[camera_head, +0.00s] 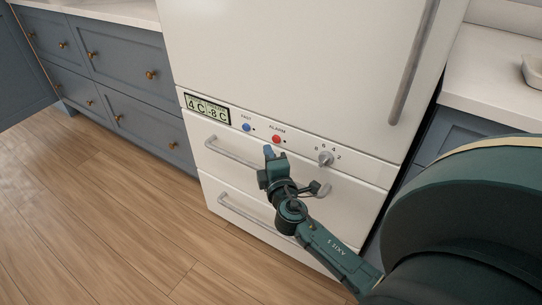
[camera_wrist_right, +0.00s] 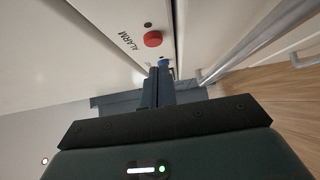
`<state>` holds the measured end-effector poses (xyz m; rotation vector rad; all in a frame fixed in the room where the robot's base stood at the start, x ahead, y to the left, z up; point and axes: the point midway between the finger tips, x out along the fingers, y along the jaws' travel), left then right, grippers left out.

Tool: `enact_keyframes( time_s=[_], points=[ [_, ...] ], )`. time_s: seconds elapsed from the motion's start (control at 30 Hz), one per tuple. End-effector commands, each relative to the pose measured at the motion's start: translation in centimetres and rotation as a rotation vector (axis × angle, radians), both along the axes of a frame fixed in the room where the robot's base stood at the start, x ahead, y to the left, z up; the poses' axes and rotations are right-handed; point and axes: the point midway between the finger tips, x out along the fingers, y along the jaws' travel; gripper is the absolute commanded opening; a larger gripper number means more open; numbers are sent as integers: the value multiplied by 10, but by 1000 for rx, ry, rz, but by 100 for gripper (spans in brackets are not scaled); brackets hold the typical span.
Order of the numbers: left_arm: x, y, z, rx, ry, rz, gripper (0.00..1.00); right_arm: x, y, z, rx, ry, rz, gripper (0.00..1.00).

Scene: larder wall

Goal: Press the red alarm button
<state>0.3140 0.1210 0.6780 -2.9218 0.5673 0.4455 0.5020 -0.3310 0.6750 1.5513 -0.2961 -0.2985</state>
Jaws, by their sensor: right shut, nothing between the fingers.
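The red alarm button (camera_head: 277,139) is on the white control strip of the fridge, under the word ALARM. It also shows in the right wrist view (camera_wrist_right: 152,39), beyond the fingertips. My right gripper (camera_head: 269,151) is shut and empty, with its tips just below and left of the red button in the head view. In the right wrist view the shut fingers (camera_wrist_right: 160,72) lie below the button in the picture, apart from it there. Whether the tips touch the panel I cannot tell. My left gripper is not in view.
A blue button (camera_head: 247,127) marked FAST and a temperature display (camera_head: 207,108) are left of the red button. A numbered knob (camera_head: 325,158) is to its right. A drawer handle (camera_head: 232,154) sticks out below the strip. Wooden floor (camera_head: 110,215) lies open at left.

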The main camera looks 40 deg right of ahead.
Motion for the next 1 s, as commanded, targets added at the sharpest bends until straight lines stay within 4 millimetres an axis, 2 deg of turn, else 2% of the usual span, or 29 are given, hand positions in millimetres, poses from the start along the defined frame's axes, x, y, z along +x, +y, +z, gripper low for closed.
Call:
enact_keyframes(
  time_s=[0.2, 0.4, 0.6, 1.0],
  points=[
    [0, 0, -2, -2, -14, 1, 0, -48, 20, -2, 2, 3, 2, 0],
    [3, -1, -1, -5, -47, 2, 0, -80, 34, -2, 2, 3, 3, 0],
    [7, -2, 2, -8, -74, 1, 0, -92, 39, -1, 2, 0, 3, 0],
    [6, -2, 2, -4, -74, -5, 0, -92, 40, 0, 2, 0, 4, 0]
  ],
)
